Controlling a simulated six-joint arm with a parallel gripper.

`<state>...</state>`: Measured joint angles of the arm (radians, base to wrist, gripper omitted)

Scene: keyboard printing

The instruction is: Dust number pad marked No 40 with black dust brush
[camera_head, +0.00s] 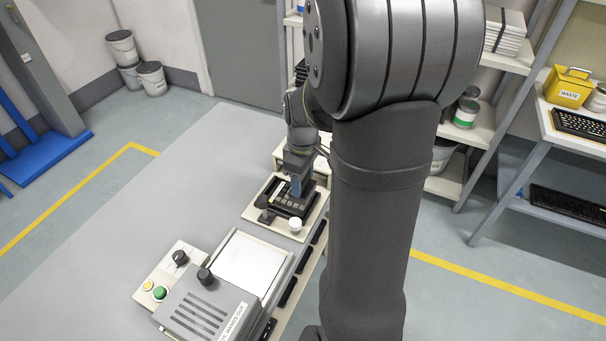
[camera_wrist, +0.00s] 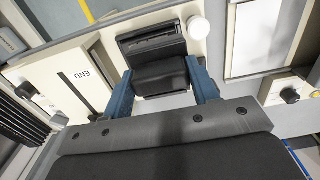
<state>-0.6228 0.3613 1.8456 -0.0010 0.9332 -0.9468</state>
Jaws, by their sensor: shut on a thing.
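My gripper (camera_wrist: 163,90) has its blue fingers on either side of a black block, which I take to be the black dust brush (camera_wrist: 160,77), and is shut on it. The brush's bristles cannot be made out. In the head view my gripper (camera_head: 296,187) is low over the dark number pad (camera_head: 284,203), whose far part it hides. The pad sits on a cream tray (camera_head: 254,211). In the wrist view a dark framed piece, apparently the pad (camera_wrist: 150,42), shows just beyond the brush. Contact between them cannot be judged. The No 40 marking is not legible.
A white knob (camera_head: 295,225) stands at the tray's near corner. A grey machine (camera_head: 205,305) with a white plate (camera_head: 250,262) and a button box (camera_head: 163,277) stand nearer. A panel marked END (camera_wrist: 80,80) lies left in the wrist view. The grey table (camera_head: 180,180) is bare to the left.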

